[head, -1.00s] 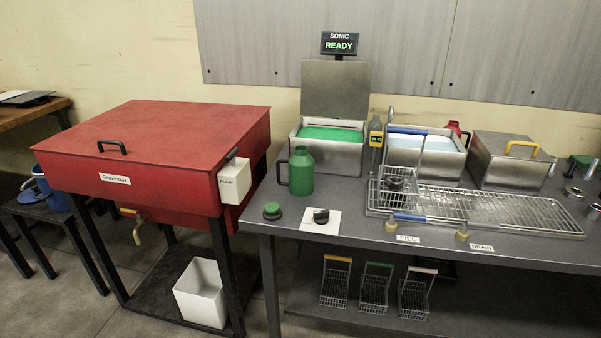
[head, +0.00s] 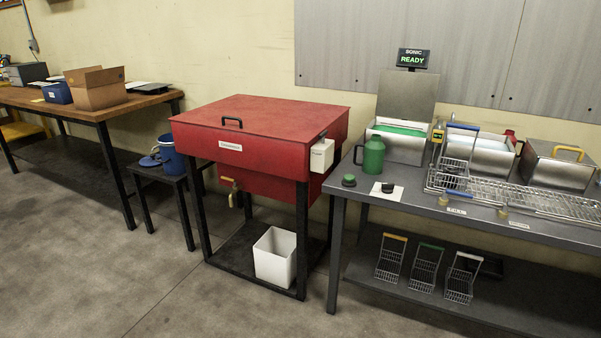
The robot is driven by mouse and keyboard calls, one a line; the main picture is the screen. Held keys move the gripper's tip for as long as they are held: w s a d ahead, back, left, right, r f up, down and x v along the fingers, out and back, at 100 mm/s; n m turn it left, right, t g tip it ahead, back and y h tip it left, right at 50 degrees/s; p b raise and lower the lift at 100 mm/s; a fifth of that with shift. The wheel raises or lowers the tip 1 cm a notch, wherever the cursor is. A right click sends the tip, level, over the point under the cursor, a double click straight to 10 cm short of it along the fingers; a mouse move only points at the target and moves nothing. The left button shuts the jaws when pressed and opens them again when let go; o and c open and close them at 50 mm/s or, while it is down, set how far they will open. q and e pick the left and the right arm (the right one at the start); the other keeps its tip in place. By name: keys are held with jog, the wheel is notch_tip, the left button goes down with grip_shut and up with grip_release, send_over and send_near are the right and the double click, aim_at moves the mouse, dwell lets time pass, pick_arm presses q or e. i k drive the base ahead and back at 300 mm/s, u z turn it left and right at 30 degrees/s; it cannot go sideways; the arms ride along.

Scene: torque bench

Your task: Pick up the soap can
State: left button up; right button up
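A green can (head: 374,156) with a dark handle on its left side stands upright on the grey bench (head: 345,203), near its left end. It is the only thing here that looks like a soap can; I can read no label on it. It stands in front of an open steel tank with green liquid (head: 402,130). Neither of my grippers is in view, and nothing touches the can.
A round black-and-green piece (head: 349,180) and a black knob on a white plate (head: 388,188) lie before the can. A wire rack (head: 520,196) is to the right. A red cabinet (head: 262,124) stands left of the bench. The floor in front is clear.

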aim_at(374, 149)
jog(key=u, duration=0.75)
jog(key=i, duration=0.85)
jog(key=z, duration=0.6)
jog(key=i, duration=1.2)
jog(key=z, duration=1.1)
